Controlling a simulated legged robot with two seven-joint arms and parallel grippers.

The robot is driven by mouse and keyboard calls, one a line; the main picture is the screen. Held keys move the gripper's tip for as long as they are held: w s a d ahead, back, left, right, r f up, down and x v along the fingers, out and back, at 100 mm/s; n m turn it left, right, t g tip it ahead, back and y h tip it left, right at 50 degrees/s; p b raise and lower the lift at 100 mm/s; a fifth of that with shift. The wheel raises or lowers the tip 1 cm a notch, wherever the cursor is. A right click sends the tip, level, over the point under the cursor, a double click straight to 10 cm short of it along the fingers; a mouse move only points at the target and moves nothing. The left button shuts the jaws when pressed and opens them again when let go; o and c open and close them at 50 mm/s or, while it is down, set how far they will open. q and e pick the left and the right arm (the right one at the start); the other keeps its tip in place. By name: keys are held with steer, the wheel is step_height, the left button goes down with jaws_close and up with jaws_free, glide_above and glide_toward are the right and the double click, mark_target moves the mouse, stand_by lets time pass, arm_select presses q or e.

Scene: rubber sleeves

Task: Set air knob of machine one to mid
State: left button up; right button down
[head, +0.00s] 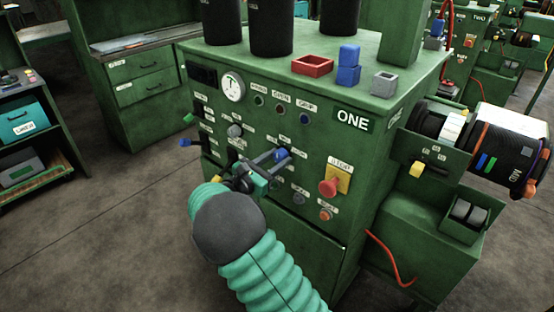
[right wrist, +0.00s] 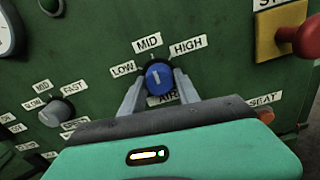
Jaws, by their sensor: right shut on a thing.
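The blue air knob (right wrist: 158,76) is on the green front panel of machine one (head: 395,70); it also shows in the head view (head: 282,155). The labels LOW, MID (right wrist: 149,41) and HIGH stand around it, with AIR below. The white mark on the knob points nearly straight up, toward MID. My right gripper (right wrist: 158,88) has one finger on each side of the knob and is shut on it. It reaches the panel from the front in the head view (head: 275,160). My left gripper is not in view.
A grey speed knob (right wrist: 56,113) sits left of the air knob. A red stop button (head: 328,187) on a yellow plate is to the right. Open floor lies to the left.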

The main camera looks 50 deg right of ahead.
steer(key=c, duration=0.9)
jaws_free()
steer(key=shift+a, duration=0.1)
steer(key=a+p, duration=0.3)
steer(key=a, duration=1.4)
steer(key=shift+s, duration=0.25)
steer(key=shift+d, duration=0.1)
